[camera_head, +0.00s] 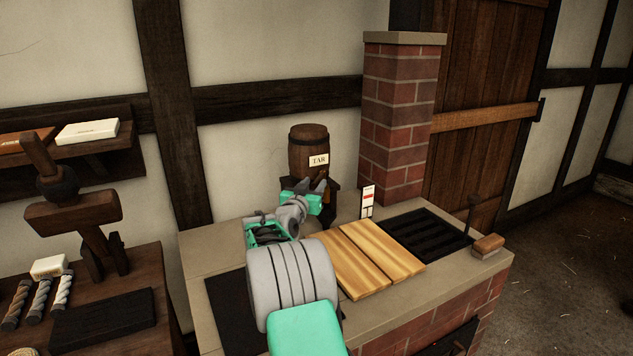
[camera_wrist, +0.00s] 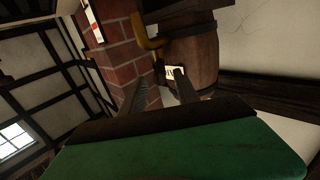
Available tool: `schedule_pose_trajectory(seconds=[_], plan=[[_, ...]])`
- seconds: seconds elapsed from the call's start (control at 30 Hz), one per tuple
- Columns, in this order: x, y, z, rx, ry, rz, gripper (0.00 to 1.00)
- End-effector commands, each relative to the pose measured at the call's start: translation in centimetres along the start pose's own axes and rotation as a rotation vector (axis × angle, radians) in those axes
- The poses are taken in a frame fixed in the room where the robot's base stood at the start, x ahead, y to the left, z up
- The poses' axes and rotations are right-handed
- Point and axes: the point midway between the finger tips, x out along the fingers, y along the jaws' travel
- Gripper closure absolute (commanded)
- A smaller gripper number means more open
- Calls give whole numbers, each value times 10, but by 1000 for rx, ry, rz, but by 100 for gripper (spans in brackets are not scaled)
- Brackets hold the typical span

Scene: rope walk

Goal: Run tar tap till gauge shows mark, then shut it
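The tar barrel (camera_head: 308,145), brown wood with a "TAR" label, stands on a dark support at the back of the brick bench. It also shows in the wrist view (camera_wrist: 200,58). A brass-coloured tap (camera_wrist: 150,44) sticks out from its front; my gripper mostly hides it in the head view. The gauge (camera_head: 367,203) is a small upright white board with a red band, right of the barrel; its reading is too small to tell. My gripper (camera_head: 320,186) is in front of the barrel, low near the tap. In the wrist view its fingers (camera_wrist: 164,78) are apart, with no clear hold on anything.
A brick pillar (camera_head: 398,120) rises behind the gauge, close to the barrel. Wooden boards (camera_head: 375,255) and a dark grate (camera_head: 425,232) lie on the bench top. A small wooden block (camera_head: 488,245) sits at its right edge. A side table with rope pieces (camera_head: 40,295) stands left.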

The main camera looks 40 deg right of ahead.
Motion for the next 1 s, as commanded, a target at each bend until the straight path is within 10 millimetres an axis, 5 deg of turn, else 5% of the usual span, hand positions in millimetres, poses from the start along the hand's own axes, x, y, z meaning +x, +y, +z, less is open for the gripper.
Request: schedule_pose_trajectory(seconds=[0.2,0.5,1.0], plan=[[33,0,-1,1,-2,0,63],[37,-2,0,0,-2,-3,64],[36,-2,0,0,-2,-3,100]])
